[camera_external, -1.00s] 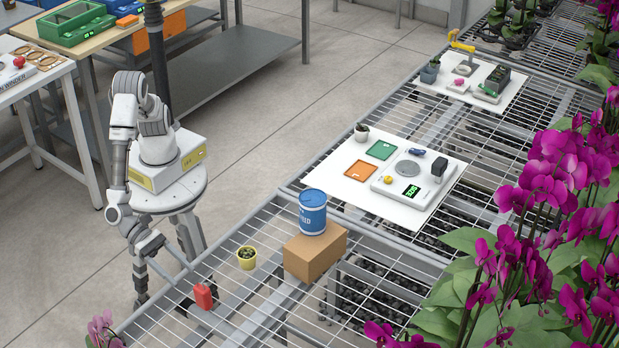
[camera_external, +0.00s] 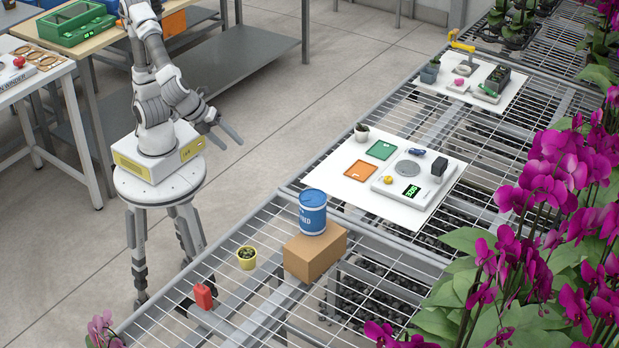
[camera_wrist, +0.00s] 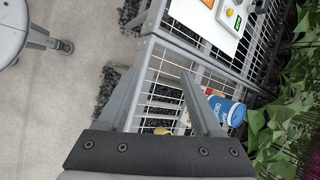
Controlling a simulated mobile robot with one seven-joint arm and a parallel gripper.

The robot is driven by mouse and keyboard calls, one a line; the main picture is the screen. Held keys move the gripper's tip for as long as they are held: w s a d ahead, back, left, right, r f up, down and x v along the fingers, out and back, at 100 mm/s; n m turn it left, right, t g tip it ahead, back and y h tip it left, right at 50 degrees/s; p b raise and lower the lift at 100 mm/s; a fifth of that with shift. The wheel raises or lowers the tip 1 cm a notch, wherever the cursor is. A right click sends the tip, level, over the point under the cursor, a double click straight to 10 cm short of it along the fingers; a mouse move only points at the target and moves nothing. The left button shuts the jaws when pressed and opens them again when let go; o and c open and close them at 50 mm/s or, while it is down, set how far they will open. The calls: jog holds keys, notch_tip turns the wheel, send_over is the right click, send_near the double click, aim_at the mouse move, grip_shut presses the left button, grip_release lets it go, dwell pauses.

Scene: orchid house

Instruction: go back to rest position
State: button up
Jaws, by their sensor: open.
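My gripper (camera_external: 233,146) is raised in the external view, over the floor between my base and the wire-mesh bench (camera_external: 262,225). Its two fingers are spread apart with nothing between them. The arm is folded up above my base, with its elbow high. In the wrist view, my gripper (camera_wrist: 163,72) also shows open and empty, with the bench mesh seen between and below the fingers.
On the bench are a blue tub (camera_external: 313,215) on a cardboard box (camera_external: 313,258), a yellow pot (camera_external: 247,258), a red object (camera_external: 204,295), and a white board (camera_external: 336,186) with a scale (camera_external: 420,186). Clear floor (camera_external: 270,120) lies between base and bench.

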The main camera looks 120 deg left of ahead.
jog(key=s+a+f+n+t+h+b, duration=0.1)
jog(key=s+n+h+b, duration=0.15)
jog(key=s+n, duration=0.45)
jog(key=s+a+n+h+b, duration=0.2)
jog(key=s+n+h, duration=0.1)
jog(key=s+n, duration=0.35)
notch_tip(320, 180, up, 20)
jog(key=p, duration=1.9)
jog(key=shift+w+d+f+n+p, duration=0.15)
jog(key=shift+w+d+n+p, duration=0.05)
jog(key=shift+d+n+p, duration=0.15)
